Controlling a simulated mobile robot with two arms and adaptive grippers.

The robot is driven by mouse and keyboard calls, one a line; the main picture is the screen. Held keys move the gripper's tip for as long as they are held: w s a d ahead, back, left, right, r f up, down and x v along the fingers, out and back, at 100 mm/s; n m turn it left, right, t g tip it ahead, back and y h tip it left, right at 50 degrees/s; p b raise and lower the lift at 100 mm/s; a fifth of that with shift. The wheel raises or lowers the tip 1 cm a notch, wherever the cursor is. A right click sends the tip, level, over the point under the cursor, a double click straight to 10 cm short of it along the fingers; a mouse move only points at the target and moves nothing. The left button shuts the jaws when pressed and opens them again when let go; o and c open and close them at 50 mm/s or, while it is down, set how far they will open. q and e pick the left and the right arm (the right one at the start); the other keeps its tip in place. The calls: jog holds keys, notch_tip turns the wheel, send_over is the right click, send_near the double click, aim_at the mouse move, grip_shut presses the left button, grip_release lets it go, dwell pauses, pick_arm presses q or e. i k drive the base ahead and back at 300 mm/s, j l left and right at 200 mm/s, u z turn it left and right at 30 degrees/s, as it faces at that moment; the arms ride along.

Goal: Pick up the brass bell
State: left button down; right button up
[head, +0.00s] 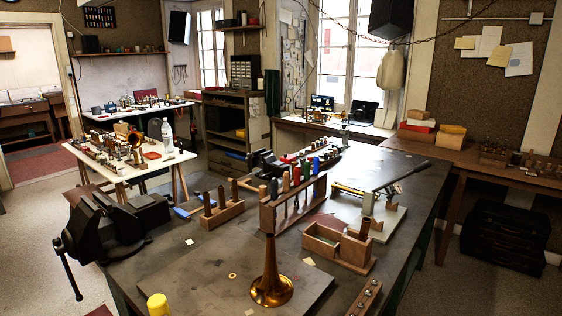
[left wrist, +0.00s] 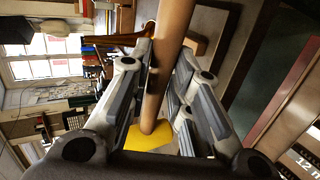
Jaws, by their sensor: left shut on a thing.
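The brass bell (head: 270,287) stands upright on a flat board on the workbench, its flare down and its narrow stem up. It also shows sideways in the left wrist view (left wrist: 122,39), beyond the fingers and apart from them. My left gripper (left wrist: 164,58) is shut on the wooden handle (left wrist: 172,35) of a tool with a yellow head (left wrist: 147,137). In the head view only the yellow head (head: 157,304) shows, at the bottom edge, left of the bell. The left fingers are out of the head view. My right gripper is in neither view.
A wooden tool rack (head: 291,208) stands just behind the bell. An open wooden box (head: 338,248) is to its right. A dark vise (head: 110,228) sits at the bench's left edge. The board (head: 205,287) left of the bell is mostly clear, with a small ring on it.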

aim_at(272, 289)
jog(key=k+j+u, duration=0.15)
jog(key=k+u, duration=0.2)
jog(key=k, duration=0.3)
jog(key=i+l+u, duration=0.1)
jog(key=u, duration=0.35)
jog(key=l+u, duration=0.15)
jog(key=u, duration=0.3)
jog(key=l+u, duration=0.2)
jog(key=u, duration=0.25)
jog(key=i+l, duration=0.1)
jog(key=l, duration=0.65)
jog(key=i+l, duration=0.1)
jog(key=l, duration=1.45)
jog(key=i+l, duration=0.15)
jog(key=l, duration=0.6)
